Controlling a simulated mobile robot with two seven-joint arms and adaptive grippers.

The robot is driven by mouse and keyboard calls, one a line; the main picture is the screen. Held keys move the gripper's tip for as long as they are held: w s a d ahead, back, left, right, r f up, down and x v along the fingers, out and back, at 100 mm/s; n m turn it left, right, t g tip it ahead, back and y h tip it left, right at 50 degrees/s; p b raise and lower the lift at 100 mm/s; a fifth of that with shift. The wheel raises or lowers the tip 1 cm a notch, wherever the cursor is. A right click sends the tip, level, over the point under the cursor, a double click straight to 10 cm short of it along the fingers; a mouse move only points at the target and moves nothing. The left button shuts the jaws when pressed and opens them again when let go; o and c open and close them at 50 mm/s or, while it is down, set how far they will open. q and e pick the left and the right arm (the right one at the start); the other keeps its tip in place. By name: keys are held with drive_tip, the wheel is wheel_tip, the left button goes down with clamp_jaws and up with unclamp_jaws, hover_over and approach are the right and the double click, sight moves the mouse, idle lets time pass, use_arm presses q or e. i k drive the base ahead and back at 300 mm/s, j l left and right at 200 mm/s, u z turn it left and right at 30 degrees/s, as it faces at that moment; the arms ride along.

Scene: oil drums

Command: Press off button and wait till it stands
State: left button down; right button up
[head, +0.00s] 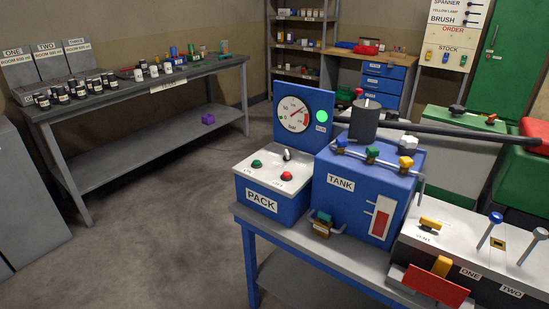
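A blue box labelled PACK (262,206) stands on the left end of the bench, with a pale top. On that top are a green button (257,163) and a red button (287,176), each with a small label too small to read surely. A small dark-and-white switch (287,155) stands behind them. Behind the pack, a blue panel holds a round white gauge (293,114) with a red needle pointing to the upper right. A round green lamp (322,116) glows beside the gauge. Neither of my grippers shows in the head view, and nothing touches the buttons.
A blue TANK box (365,190) stands right of the pack, with a dark cylinder (364,120) on top and a dark bar (450,132) reaching right. Levers and a red plate (436,287) are at the lower right.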

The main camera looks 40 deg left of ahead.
sight(287, 175)
drive_tip(key=i+j, duration=0.15)
drive_tip(key=j, duration=0.2)
drive_tip(key=i+j, duration=0.2)
drive_tip(key=j, duration=0.15)
drive_tip(key=i+j, duration=0.15)
drive_tip(key=j, duration=0.2)
drive_tip(key=i+j, duration=0.15)
drive_tip(key=j, duration=0.15)
